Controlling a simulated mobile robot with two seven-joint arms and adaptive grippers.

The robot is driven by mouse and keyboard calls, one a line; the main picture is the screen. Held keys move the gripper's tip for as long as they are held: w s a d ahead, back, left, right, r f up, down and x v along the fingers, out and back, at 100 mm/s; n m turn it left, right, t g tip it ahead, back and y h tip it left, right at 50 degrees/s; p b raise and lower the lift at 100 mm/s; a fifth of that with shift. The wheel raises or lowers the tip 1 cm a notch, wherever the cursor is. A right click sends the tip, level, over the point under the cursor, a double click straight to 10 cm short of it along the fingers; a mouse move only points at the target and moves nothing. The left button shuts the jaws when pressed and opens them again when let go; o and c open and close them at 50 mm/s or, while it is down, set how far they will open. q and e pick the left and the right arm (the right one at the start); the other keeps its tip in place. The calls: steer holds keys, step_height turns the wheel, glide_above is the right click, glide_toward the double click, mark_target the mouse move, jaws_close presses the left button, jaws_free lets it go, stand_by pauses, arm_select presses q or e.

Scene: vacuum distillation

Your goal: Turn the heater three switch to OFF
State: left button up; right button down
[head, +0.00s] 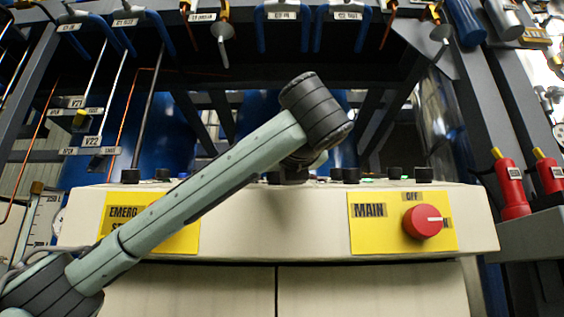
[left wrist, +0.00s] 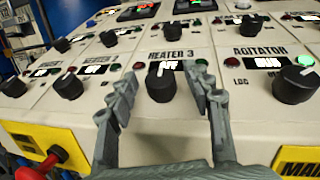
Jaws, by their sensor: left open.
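The heater three switch (left wrist: 161,86) is a black round knob on the cream panel, below the printed label HEATER 3, in the left wrist view. A white mark shows at its top edge, close to a lit display (left wrist: 165,66) that seems to read OFF. My left gripper (left wrist: 166,92) is open, with one grey finger on each side of the knob. I cannot tell whether the fingers touch it. In the head view my left arm reaches over the panel, and its wrist hides the gripper and this knob. My right gripper is not in view.
The agitator knob (left wrist: 293,85) is close on the right, and another black knob (left wrist: 68,86) is on the left. The red MAIN switch (head: 423,222) is on the console's front right. Pipes and a dark frame stand behind the console.

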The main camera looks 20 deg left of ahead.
arm_select(q)
steer(key=v, duration=1.1)
stand_by(0.4)
